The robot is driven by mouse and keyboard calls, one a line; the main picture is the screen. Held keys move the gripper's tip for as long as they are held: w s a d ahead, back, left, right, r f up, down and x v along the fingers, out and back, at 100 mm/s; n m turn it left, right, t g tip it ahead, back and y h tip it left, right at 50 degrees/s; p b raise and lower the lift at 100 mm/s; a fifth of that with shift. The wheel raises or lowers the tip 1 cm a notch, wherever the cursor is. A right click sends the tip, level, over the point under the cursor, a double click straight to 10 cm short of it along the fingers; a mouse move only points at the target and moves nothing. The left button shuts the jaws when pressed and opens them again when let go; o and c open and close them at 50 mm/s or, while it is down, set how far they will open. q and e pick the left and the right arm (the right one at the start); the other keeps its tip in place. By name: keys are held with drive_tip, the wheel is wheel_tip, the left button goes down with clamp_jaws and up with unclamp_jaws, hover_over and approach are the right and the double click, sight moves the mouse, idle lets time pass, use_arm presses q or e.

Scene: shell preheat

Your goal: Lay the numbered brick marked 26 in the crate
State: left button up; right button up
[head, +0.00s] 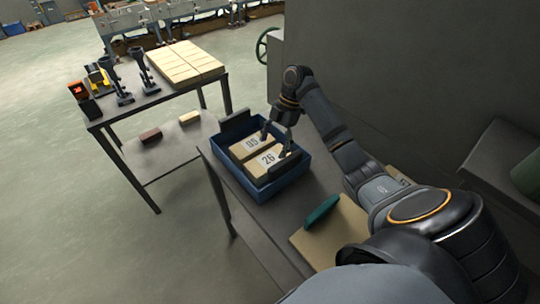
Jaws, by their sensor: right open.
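The brick marked 26 (268,161) is tan with a pale label and lies inside the blue crate (262,193). A second tan brick (248,147), whose number is hard to read, lies beside it in the crate. My right gripper (277,141) is open over the right side of the crate, its fingers close to the two bricks. I cannot tell whether a finger touches brick 26. My left gripper is not in view.
The crate stands on a grey table (290,205) with a tan board (338,228) and a green object (321,212) nearer me. Another table (150,103) holds pale bricks (185,63) and dark stands (118,80). A grey wall is at right.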

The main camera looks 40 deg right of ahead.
drive_tip(key=p+v, duration=0.6)
drive_tip(key=v, duration=0.2)
